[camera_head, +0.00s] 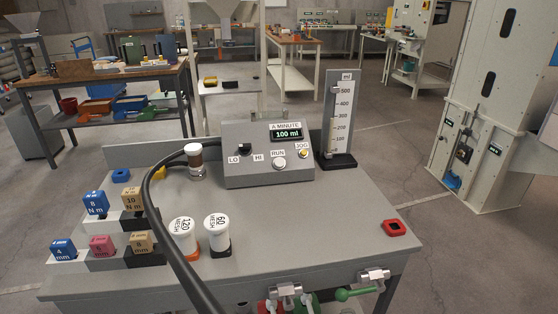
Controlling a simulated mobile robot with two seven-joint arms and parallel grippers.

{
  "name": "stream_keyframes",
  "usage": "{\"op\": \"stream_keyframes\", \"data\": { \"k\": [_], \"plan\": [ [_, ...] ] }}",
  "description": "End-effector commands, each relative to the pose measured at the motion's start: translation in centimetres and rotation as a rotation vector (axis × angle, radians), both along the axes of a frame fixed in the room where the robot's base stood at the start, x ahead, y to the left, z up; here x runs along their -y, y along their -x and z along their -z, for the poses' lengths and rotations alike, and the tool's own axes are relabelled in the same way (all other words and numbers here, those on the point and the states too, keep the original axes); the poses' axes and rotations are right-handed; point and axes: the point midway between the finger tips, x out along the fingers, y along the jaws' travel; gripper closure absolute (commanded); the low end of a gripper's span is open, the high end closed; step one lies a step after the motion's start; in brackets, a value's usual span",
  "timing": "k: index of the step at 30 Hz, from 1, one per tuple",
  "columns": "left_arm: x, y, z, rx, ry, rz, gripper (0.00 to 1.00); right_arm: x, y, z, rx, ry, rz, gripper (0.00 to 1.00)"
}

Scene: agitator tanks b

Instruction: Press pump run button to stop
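The pump control box (268,180) is a grey, sloped panel standing at the back of the grey table. Its white, round RUN button (279,162) sits under the RUN label, in the middle of the panel. To its right is the yellow JOG button (303,153). To its left is a black LO/HI knob (244,149). The display (287,134) reads 100 ml under the label A MINUTE. Whether the RUN button is pushed in cannot be told. Neither of my grippers shows in the head view.
A measuring column (338,115) stands right of the box. A thick black hose (155,220) arches over the table's left half. Labelled blocks (102,246) and two mesh jars (217,235) stand in front. A red square piece (395,228) lies right; the tabletop between is clear.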

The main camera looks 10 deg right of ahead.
Motion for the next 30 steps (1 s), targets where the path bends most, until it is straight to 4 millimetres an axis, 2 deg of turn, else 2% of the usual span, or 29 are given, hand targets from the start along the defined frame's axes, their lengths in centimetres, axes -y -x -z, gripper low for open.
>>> {"op": "stream_keyframes", "data": {
  "k": [8, 22, 30],
  "plan": [
    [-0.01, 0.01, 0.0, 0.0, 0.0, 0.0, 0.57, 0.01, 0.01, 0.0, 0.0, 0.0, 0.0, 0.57],
    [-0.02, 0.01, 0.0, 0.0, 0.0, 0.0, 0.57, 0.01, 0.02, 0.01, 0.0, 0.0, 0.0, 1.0],
    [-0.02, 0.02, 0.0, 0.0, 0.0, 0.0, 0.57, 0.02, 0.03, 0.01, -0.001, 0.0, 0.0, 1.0]
  ]
}}
